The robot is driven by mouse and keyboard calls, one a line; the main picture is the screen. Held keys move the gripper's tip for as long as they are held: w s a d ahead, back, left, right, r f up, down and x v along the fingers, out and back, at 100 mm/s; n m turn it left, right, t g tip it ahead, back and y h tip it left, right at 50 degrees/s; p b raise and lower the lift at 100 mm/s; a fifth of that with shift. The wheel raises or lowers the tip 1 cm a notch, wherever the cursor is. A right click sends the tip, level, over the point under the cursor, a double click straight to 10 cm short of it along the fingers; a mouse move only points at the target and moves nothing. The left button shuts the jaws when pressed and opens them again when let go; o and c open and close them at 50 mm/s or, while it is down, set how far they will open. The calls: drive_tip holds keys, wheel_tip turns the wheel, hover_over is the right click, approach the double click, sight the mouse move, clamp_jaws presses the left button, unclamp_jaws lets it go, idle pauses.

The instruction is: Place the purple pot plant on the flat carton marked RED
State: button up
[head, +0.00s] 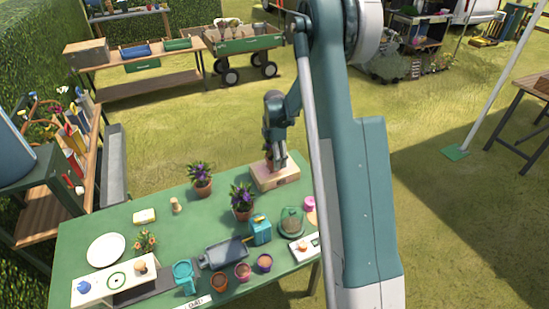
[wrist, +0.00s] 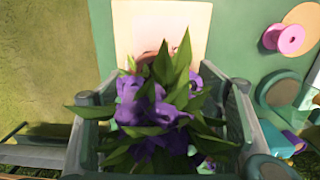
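A plant with purple flowers and green leaves (wrist: 160,105) fills the space between the two fingers of my gripper (wrist: 160,90) in the wrist view. A bit of its brown pot (wrist: 150,56) shows past the leaves; the rest is hidden. Beyond it is the pale flat carton (wrist: 185,25). In the head view my gripper (head: 275,160) points down over this carton (head: 263,182) at the table's far right. No marking on it is readable. The leaves hide whether the fingers touch the pot, and I cannot tell whether the pot rests on the carton.
Two more purple plants in pots, one farther back (head: 200,180) and one nearer (head: 242,202), stand left of the carton on the green table (head: 195,222). Several pots line the front; the back left has free room.

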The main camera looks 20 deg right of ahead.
drive_tip(key=shift+r, duration=0.15)
wheel_tip(320, 180, up, 12)
drive_tip(key=shift+p, duration=0.3)
idle(0.5)
idle(0.6)
drive_tip(key=s+a+r+m+t, duration=0.2)
drive_tip(key=s+a+r+m, duration=0.3)
drive_tip(key=s+r, duration=0.45)
drive_tip(key=s+a+r+m+t, duration=0.1)
drive_tip(key=s+a+r+m, duration=0.3)
drive_tip(key=s+a+r, duration=0.45)
drive_tip(key=s+a+m+t, duration=0.2)
drive_tip(key=s+a+m, duration=0.1)
drive_tip(key=s, duration=0.9)
drive_tip(key=s+a+m+t, duration=0.2)
drive_tip(key=s+m, duration=0.4)
drive_tip(key=s, duration=0.6)
drive_tip(key=shift+a+f, duration=0.25)
drive_tip(key=shift+a, duration=0.5)
